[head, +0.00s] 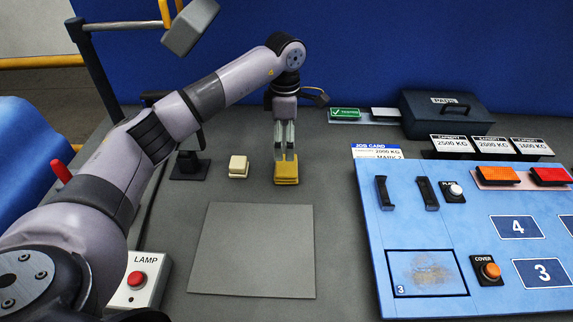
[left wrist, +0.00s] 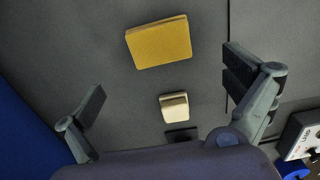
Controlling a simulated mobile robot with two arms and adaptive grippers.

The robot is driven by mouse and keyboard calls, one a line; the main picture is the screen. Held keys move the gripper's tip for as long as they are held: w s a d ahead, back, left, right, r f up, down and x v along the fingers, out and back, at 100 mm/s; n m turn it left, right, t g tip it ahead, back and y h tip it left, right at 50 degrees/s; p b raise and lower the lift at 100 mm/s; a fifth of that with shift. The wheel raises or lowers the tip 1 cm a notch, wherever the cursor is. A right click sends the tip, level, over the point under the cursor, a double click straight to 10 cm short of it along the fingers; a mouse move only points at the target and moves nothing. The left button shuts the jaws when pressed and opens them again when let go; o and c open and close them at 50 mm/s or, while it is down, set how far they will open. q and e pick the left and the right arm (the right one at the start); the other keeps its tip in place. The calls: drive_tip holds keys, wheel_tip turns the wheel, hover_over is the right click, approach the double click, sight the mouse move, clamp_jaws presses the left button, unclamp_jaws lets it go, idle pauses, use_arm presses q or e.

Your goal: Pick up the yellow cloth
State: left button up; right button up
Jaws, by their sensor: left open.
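The yellow cloth (head: 286,175) is a small folded block lying on the grey bench top, behind the grey mat. In the left wrist view the yellow cloth (left wrist: 158,42) lies flat, beyond the gap between the fingers. My left gripper (head: 285,156) points down over the cloth, its fingertips overlapping the cloth's back edge in the head view. In the left wrist view my left gripper (left wrist: 166,77) has its fingers spread wide with nothing between the pads. Whether the fingertips touch the bench I cannot tell. My right gripper is not in view.
A cream block (head: 238,167) sits just left of the cloth, beside a black stand (head: 189,165). A bare grey mat (head: 252,250) lies in front. A blue panel (head: 400,235) with handles and buttons stands right. A lamp switch box (head: 140,282) is at front left.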

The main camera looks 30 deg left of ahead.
sight(286, 165)
use_arm(q)
wheel_tip(286, 165, down, 3)
drive_tip(key=shift+r, duration=0.1)
wheel_tip(286, 165, down, 4)
drive_tip(key=shift+d+f+p, duration=0.1)
drive_tip(key=shift+d+p, duration=0.05)
drive_tip(key=shift+p, duration=1)
drive_tip(key=shift+f, duration=0.55)
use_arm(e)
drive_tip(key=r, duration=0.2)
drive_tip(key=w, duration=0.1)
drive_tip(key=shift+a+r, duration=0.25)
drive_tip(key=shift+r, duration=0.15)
use_arm(q)
drive_tip(key=shift+c, duration=0.6)
drive_tip(key=c, duration=1.1)
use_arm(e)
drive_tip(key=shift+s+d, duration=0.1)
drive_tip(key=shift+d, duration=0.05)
